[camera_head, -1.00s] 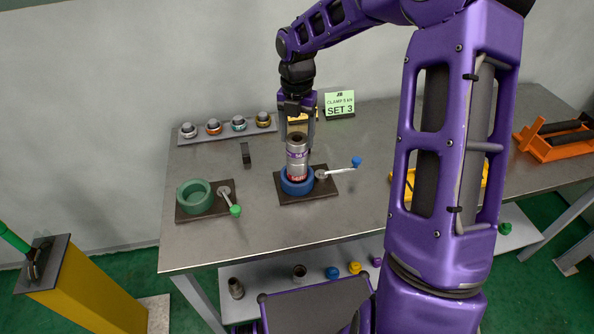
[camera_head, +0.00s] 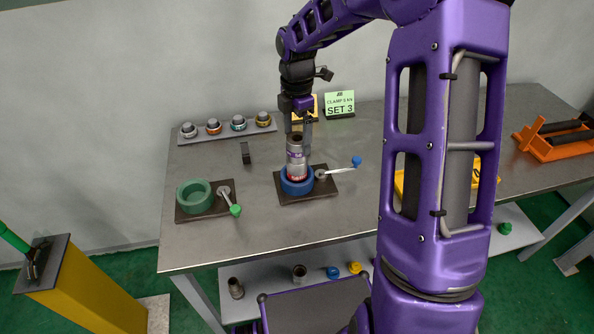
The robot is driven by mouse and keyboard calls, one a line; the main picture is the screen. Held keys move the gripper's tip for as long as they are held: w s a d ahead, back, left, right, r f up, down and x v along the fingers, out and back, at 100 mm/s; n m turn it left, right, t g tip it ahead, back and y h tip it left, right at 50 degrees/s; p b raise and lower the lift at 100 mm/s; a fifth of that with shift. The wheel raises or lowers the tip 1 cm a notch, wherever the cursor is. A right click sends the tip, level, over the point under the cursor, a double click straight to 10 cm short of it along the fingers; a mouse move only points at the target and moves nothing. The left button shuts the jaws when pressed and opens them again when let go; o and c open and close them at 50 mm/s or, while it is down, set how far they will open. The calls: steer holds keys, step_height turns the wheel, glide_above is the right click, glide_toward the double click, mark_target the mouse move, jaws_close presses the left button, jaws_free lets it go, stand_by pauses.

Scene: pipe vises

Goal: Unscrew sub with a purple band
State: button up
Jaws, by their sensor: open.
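The sub with a purple band (camera_head: 295,160) is a grey metal cylinder with a dark open top. It stands upright on a red-banded piece (camera_head: 297,177) in the blue vise (camera_head: 297,187) on the table. The blue vise has a crank with a blue knob (camera_head: 356,162) to its right. My gripper (camera_head: 299,133) points down at the top of the sub, its fingers open to either side of the upper end. I cannot tell whether they touch it.
A green vise (camera_head: 195,193) with a green-knobbed crank (camera_head: 235,210) stands to the left. A rack (camera_head: 224,132) with several ringed pieces is at the back left. A green "SET 3" sign (camera_head: 340,104) stands behind. An orange cradle (camera_head: 550,140) is far right.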

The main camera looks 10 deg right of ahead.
steer(key=m, duration=1)
steer(key=shift+b, duration=0.35)
steer(key=m, duration=1)
steer(key=shift+m, duration=0.3)
